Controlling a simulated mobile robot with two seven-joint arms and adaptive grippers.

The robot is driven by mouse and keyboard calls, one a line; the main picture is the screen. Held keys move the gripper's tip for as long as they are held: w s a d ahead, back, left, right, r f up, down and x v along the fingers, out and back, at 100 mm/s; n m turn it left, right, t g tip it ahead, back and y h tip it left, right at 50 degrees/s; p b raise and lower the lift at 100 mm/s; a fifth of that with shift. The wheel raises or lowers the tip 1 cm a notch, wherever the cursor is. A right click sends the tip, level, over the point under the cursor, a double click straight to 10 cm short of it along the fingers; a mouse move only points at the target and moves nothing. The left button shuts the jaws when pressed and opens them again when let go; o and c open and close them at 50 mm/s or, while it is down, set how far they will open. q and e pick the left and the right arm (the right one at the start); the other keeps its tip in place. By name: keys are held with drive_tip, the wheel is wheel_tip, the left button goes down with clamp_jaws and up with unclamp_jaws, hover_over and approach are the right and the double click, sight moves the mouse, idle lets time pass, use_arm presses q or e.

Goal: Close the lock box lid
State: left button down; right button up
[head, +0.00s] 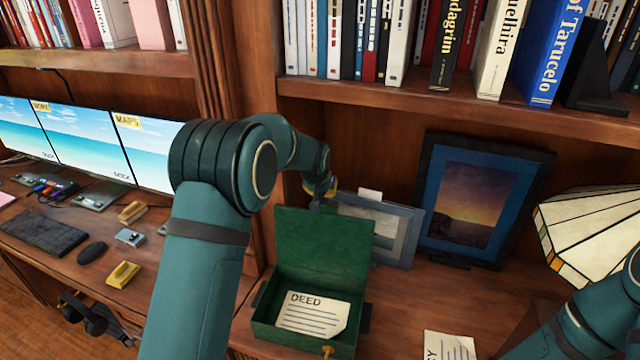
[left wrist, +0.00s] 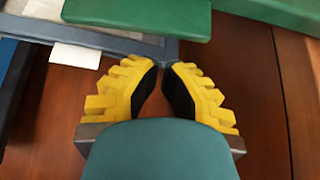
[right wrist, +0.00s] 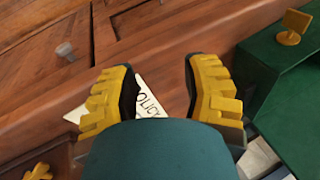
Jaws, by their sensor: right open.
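The green lock box (head: 264,337) stands on the desk with its lid (head: 322,250) raised upright at the back. A paper marked DEED (head: 312,314) lies inside, and a gold latch or key (head: 328,351) shows at the front. My left gripper (head: 321,192) is behind the lid's top edge, partly hidden in the head view. In the left wrist view its fingertips (left wrist: 164,66) are close together with a small gap, with green lid parts (left wrist: 140,15) beyond them. My right gripper (right wrist: 160,72) is open and empty near the box (right wrist: 292,110); its fingers are outside the head view.
A grey picture frame (head: 405,250) leans just behind the lid, beside a larger blue-matted picture (head: 475,210). A paper (head: 450,345) lies right of the box; it reads POLICY in the right wrist view (right wrist: 150,95). A stained-glass lamp (head: 590,225) stands at right. A shelf overhangs the back.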

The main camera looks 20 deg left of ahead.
use_arm(q)
drive_tip(key=shift+s+d+r, duration=0.1)
drive_tip(key=shift+s+r, duration=0.05)
drive_tip(key=shift+s, duration=0.8)
drive_tip(key=shift+s+d+r, duration=0.1)
drive_tip(key=shift+s, duration=0.85)
drive_tip(key=shift+s, duration=0.1)
